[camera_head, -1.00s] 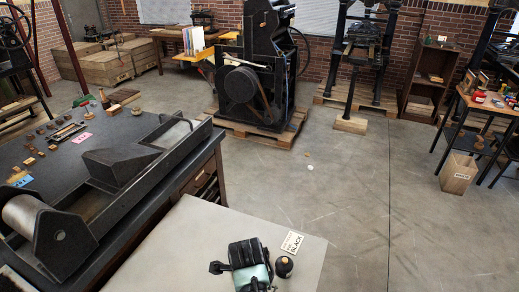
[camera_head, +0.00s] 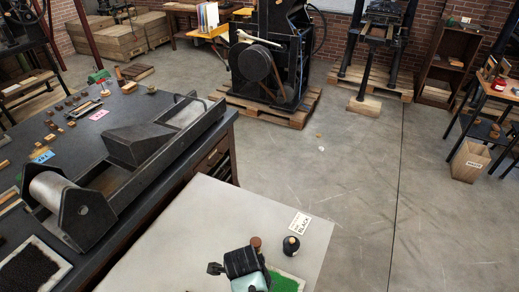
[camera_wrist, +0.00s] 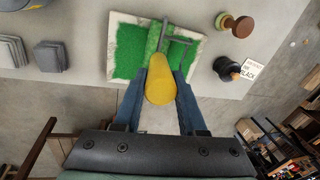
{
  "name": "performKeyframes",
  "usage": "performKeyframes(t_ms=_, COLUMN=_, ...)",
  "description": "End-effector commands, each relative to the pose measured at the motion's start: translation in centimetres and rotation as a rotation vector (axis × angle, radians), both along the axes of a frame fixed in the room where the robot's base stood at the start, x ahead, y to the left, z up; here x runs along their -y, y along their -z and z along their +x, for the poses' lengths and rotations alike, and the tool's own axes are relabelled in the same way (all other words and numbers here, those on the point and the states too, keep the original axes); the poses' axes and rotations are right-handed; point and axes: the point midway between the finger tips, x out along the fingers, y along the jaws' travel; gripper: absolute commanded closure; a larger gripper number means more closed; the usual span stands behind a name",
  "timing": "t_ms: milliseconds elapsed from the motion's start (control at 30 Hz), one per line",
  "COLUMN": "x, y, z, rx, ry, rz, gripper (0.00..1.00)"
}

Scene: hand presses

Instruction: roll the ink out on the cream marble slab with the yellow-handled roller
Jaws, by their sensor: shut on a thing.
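The cream marble slab (camera_wrist: 200,40) lies on the pale table, with bright green ink (camera_wrist: 129,46) spread over much of it. In the head view, a green corner of the slab (camera_head: 300,277) shows at the bottom edge, beside my gripper (camera_head: 247,272). In the wrist view, my gripper (camera_wrist: 163,76) is shut on the yellow handle (camera_wrist: 160,82) of the roller. The roller's green-coated drum (camera_wrist: 157,38) and metal frame (camera_wrist: 176,41) are over the slab's right half. I cannot tell whether the drum touches the slab.
A black, wood-knobbed tool (camera_wrist: 226,69), a green-based wooden-handled piece (camera_wrist: 236,24) and a card reading BLACK (camera_wrist: 255,69) are right of the slab. Grey blocks (camera_wrist: 53,53) are at left. A dark press bench (camera_head: 130,150) borders the pale table (camera_head: 225,215). Floor beyond is open.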

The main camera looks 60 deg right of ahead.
Motion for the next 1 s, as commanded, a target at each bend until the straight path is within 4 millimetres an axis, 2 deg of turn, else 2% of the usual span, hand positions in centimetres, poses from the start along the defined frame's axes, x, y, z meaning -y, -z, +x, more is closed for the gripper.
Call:
performKeyframes(t_ms=267, x=-1.3, y=-0.1, z=-0.1, rx=-0.001, ry=-0.002, rz=0.000, gripper=1.00)
performKeyframes(t_ms=600, x=-3.8, y=-0.2, z=-0.3, rx=-0.001, ry=-0.003, rz=0.000, gripper=1.00)
performKeyframes(t_ms=867, x=-4.6, y=-0.2, z=-0.3, rx=0.001, ry=-0.001, rz=0.000, gripper=1.00)
performKeyframes(t_ms=1000, x=-5.7, y=-0.2, z=-0.4, rx=0.000, ry=-0.004, rz=0.000, gripper=1.00)
